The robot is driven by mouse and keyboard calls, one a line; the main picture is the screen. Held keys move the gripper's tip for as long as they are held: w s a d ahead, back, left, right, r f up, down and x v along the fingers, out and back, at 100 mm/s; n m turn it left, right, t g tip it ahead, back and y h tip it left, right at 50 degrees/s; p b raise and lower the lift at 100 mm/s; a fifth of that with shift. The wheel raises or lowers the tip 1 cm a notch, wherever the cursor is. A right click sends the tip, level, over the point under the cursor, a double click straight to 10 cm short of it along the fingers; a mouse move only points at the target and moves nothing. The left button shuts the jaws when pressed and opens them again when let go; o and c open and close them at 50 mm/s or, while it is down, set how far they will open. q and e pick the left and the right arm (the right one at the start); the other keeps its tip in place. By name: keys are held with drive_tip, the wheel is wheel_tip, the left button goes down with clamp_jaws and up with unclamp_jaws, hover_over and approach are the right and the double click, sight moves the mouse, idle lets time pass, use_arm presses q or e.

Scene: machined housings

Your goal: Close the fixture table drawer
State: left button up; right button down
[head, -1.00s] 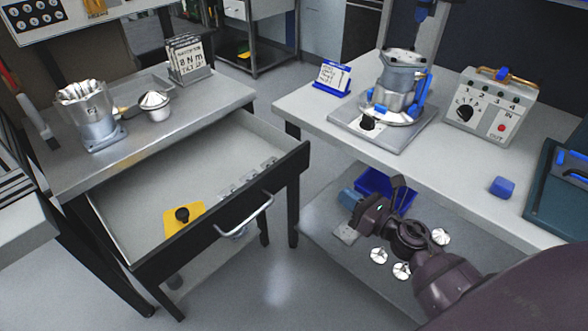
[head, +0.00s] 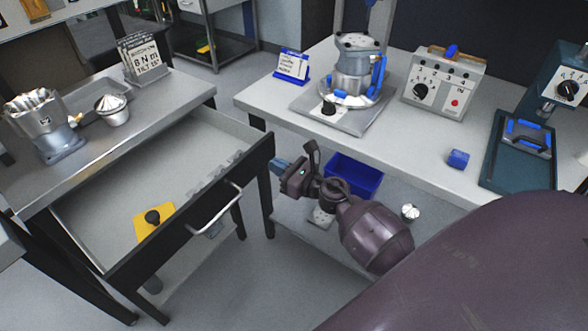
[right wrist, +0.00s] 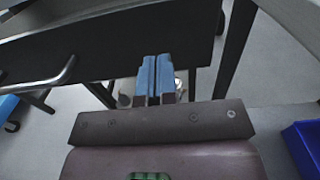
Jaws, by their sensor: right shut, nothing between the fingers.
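The drawer (head: 95,214) of the fixture table (head: 165,98) is pulled out and open. Its dark front panel (head: 252,166) carries a silver bar handle (head: 216,211). My right gripper (head: 279,167) is shut and empty, close to the right end of the drawer front. In the right wrist view, its blue fingertips (right wrist: 155,64) lie together against the lower edge of the dark drawer front (right wrist: 95,42), with the handle (right wrist: 38,86) to the left. I cannot tell whether the fingers touch the panel. My left gripper is out of view.
A yellow piece (head: 142,225) with a black knob lies in the drawer. A metal housing (head: 42,125) and a small cup (head: 112,112) stand on the fixture table. The right workbench (head: 400,135) is beside my right arm, with a blue bin (head: 355,180) below it.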

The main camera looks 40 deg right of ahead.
sight(261, 158)
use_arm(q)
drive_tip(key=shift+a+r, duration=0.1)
use_arm(e)
drive_tip(key=shift+x, duration=1.5)
